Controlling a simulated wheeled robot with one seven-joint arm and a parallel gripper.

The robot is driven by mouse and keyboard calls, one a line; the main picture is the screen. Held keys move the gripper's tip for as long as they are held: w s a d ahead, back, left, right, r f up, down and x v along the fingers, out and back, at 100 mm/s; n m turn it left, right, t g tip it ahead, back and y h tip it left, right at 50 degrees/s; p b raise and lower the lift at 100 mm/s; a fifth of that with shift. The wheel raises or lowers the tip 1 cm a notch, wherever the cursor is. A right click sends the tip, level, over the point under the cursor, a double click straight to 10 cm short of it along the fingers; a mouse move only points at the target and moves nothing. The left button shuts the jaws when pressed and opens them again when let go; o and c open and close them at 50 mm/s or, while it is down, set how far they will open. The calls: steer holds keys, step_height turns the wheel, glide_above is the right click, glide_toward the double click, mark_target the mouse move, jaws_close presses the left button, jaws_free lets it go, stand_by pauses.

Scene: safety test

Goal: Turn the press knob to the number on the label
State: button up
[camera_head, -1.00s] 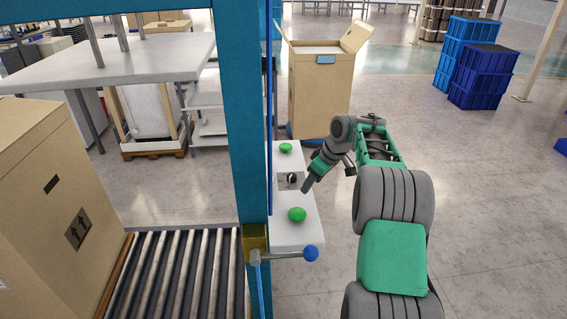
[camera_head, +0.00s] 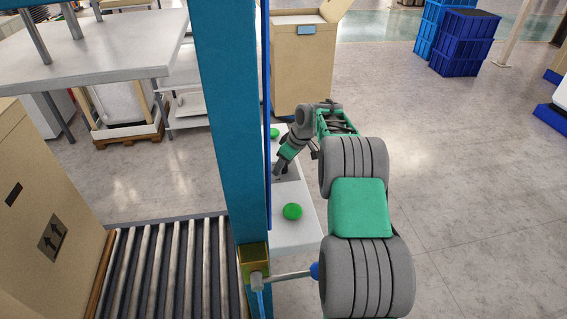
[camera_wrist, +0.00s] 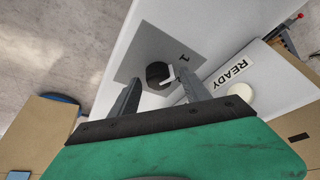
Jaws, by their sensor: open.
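The black press knob (camera_wrist: 157,73) with a white pointer sits on a grey plate (camera_wrist: 152,44) in the wrist view. A "1" (camera_wrist: 184,58) is printed on the plate beside it; other numbers are not visible. My gripper (camera_wrist: 160,79) is open, one finger on each side of the knob; I cannot tell whether they touch it. In the head view my gripper (camera_head: 278,173) is over the white panel (camera_head: 296,238) and hides the knob. A "READY" label (camera_wrist: 231,73) is on the panel; I see no number on it.
Green buttons (camera_head: 292,212) and (camera_head: 274,133) stand on the panel on either side of the knob. A blue post (camera_head: 232,130) rises directly left of the panel. A blue-tipped lever (camera_head: 290,276) is in front. A roller conveyor (camera_head: 170,270) lies left; open floor lies right.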

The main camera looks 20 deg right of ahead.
steer(key=shift+f, duration=0.1)
steer(key=shift+c, duration=0.2)
jaws_close()
stand_by(0.4)
